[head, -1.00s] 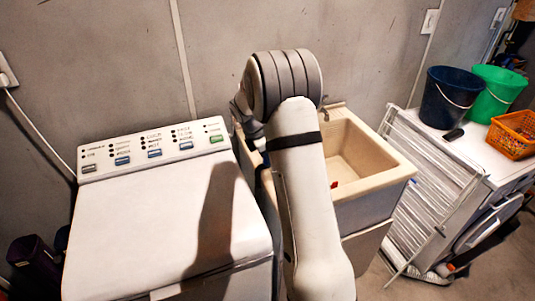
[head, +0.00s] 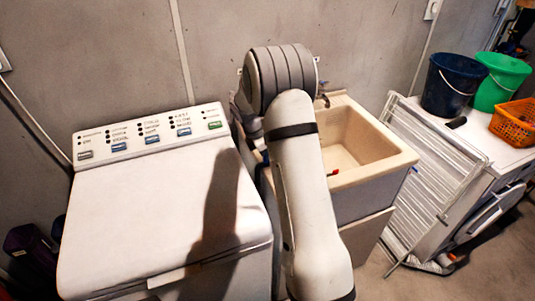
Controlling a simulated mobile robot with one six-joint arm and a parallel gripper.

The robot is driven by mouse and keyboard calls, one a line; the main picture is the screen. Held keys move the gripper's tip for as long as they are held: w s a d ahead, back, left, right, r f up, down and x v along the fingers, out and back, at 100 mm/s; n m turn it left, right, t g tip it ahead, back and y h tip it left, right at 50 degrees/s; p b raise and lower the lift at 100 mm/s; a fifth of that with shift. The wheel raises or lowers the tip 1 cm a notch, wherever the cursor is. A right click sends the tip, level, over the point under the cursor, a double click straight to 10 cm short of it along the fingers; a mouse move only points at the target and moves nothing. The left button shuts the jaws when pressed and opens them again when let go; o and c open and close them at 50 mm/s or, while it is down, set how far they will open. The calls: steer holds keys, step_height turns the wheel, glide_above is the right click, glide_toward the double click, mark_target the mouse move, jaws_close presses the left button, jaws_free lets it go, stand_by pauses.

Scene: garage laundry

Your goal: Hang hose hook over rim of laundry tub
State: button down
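The beige laundry tub (head: 386,168) stands right of the washing machine, its basin open at the top. My arm crosses in front of the tub's left side and hides that part of the rim. My gripper is not in view; it is hidden behind my own arm. I cannot make out a hose hook. A small red thing (head: 333,173) shows at the tub's near edge beside my arm; I cannot tell what it is.
The white washing machine (head: 150,220) fills the left. A white drying rack (head: 432,190) leans against a white appliance on the right. On that appliance are a dark blue bucket (head: 453,84), a green bucket (head: 500,80) and an orange basket (head: 515,122).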

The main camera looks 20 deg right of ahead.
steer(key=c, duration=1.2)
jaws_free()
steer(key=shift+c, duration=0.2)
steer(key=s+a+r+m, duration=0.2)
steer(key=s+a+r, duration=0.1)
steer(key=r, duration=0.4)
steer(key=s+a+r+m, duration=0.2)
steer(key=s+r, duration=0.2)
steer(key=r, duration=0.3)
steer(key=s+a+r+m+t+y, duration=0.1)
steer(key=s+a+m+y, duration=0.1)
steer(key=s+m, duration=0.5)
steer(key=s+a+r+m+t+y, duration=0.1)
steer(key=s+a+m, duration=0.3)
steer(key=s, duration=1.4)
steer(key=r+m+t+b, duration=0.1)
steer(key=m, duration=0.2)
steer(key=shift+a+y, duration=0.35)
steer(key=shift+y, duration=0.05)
